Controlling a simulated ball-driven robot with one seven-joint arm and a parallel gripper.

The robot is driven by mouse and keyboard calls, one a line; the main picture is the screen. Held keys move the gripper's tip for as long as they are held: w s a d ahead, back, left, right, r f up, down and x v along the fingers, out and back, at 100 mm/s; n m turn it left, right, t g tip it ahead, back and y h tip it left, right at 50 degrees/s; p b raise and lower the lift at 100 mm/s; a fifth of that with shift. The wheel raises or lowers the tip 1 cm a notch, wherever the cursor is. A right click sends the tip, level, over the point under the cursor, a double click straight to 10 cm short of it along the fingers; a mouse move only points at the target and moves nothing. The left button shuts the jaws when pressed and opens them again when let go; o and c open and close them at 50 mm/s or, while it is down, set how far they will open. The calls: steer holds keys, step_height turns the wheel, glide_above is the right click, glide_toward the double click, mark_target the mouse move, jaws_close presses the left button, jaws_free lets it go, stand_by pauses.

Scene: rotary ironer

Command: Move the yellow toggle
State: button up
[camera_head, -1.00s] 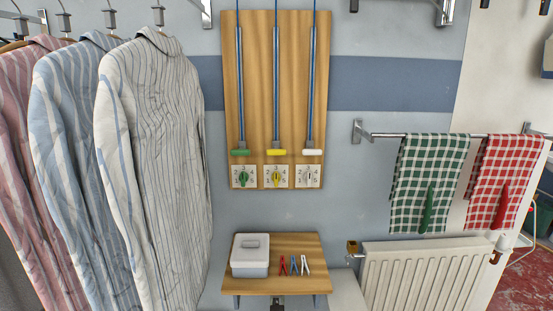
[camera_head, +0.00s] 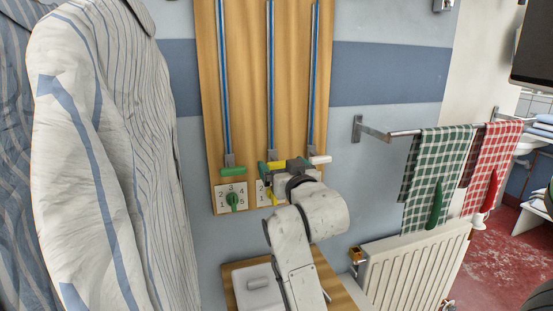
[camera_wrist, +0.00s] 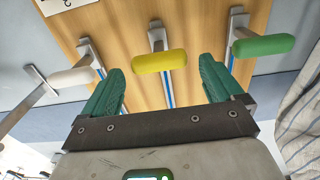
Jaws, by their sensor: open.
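The yellow toggle is a T-shaped bar (camera_wrist: 160,61) on a metal stem, in the middle of the wooden panel. In the wrist view it shows centrally, between and just beyond the tips of my gripper's two green fingers (camera_wrist: 162,68), with a gap on each side. In the head view my gripper (camera_head: 285,166) is in front of the panel and hides much of the yellow bar (camera_head: 272,168). My gripper is open and holds nothing. A yellow dial (camera_head: 271,194) on a numbered plate below is mostly hidden by my arm.
A green bar (camera_head: 233,172) is to the left and a white bar (camera_head: 320,160) to the right, both close to my fingers. A green dial (camera_head: 233,200) is below the green bar.

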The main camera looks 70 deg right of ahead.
mark_target(280, 164)
steer(key=x, duration=0.5)
steer(key=shift+c, duration=0.4)
